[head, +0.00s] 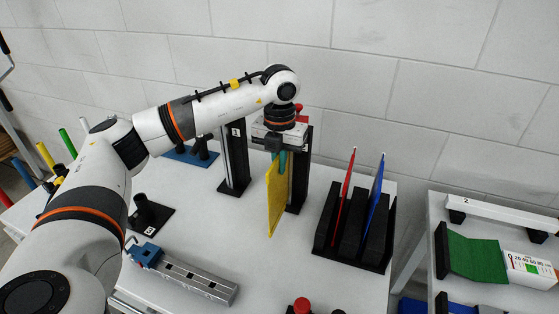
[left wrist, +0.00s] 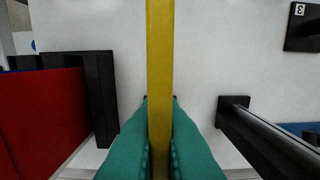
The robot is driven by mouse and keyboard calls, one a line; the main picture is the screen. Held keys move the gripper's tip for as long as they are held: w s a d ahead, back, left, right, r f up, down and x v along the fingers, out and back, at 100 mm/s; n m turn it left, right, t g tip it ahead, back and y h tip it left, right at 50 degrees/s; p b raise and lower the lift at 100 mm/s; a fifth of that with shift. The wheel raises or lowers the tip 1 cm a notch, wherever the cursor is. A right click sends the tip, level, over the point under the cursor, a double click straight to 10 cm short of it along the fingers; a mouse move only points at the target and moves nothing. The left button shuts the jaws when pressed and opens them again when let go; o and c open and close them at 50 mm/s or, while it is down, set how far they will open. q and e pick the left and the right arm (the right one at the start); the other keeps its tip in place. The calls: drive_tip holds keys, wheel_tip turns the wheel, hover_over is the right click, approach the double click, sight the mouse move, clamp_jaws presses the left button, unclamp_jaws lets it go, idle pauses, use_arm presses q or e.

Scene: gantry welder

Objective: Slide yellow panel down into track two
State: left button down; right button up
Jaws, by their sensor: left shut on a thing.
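My left gripper (head: 279,158) is shut on the upper part of the yellow panel (head: 275,203), which hangs upright and nearly edge-on. In the left wrist view the panel (left wrist: 159,70) stands between the teal fingers (left wrist: 160,145). Two black upright posts stand on the table: the left post (head: 235,160) carries a small label that I cannot read clearly, and the right post (head: 301,170) is just behind and right of the panel. The panel appears in front of the right post; I cannot tell whether it touches it. Which track is two is not readable. My right gripper is out of view.
A black slotted rack (head: 375,250) holds a red panel (head: 344,195) and a blue panel (head: 375,192) to the right. A grey rail with a blue end (head: 190,277) lies front left. A side table holds a green sheet (head: 473,258). Bare table (head: 240,240) lies around the panel.

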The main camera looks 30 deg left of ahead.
use_arm(q)
drive_tip(key=c, duration=1.5)
unclamp_jaws()
drive_tip(key=shift+f, duration=0.1)
wheel_tip(320, 180, up, 11)
drive_tip(key=shift+r, duration=0.55)
